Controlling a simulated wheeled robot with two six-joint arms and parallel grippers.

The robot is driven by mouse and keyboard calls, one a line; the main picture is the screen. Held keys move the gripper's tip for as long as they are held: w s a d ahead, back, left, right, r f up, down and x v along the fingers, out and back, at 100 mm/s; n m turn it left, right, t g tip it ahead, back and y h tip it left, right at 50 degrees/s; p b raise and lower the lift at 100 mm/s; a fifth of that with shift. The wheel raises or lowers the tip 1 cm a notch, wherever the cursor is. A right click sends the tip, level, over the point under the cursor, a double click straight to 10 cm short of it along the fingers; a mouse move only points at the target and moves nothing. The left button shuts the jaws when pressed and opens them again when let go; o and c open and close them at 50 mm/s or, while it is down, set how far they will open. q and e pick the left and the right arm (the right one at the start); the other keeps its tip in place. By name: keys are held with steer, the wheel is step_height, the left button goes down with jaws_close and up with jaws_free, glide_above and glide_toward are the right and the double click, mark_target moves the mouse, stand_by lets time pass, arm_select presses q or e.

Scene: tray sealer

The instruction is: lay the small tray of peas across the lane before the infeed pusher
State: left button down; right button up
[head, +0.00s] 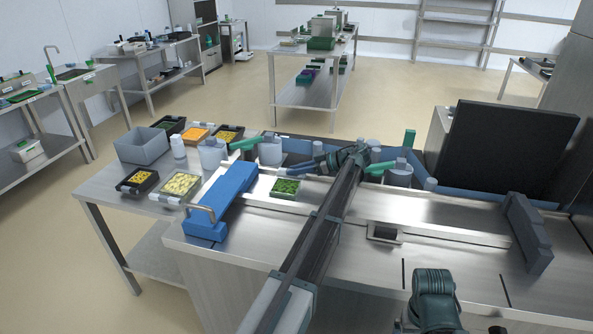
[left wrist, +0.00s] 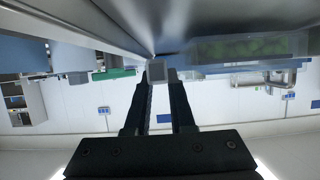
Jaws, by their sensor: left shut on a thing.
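The small tray of peas (head: 285,188) lies level at the steel lane, just right of a long blue block with a metal handle (head: 232,193), which seems to be the infeed pusher. My left gripper (head: 307,167) reaches in at the tray's far right corner. In the left wrist view the left fingers (left wrist: 158,80) are shut on a small grey piece at the tray's edge, apparently its tab. The peas tray (left wrist: 240,50) shows beside the fingertips there, upside down. Whether the tray touches the lane is hard to tell. My right gripper is out of view.
A blue guide wall (head: 460,192) runs along the back of the lane. A dark block (head: 527,232) stands at the right, near a big black panel (head: 515,150). Other food trays, a grey bin (head: 142,146) and tubs stand on the left table. The steel top right of the tray is mostly clear.

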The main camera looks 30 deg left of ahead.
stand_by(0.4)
arm_select(q)
steer(key=c, duration=0.7)
jaws_free()
steer(key=c, duration=0.3)
steer(key=shift+p+v, duration=1.35)
steer(key=shift+v, duration=2.15)
steer(key=shift+r, duration=0.1)
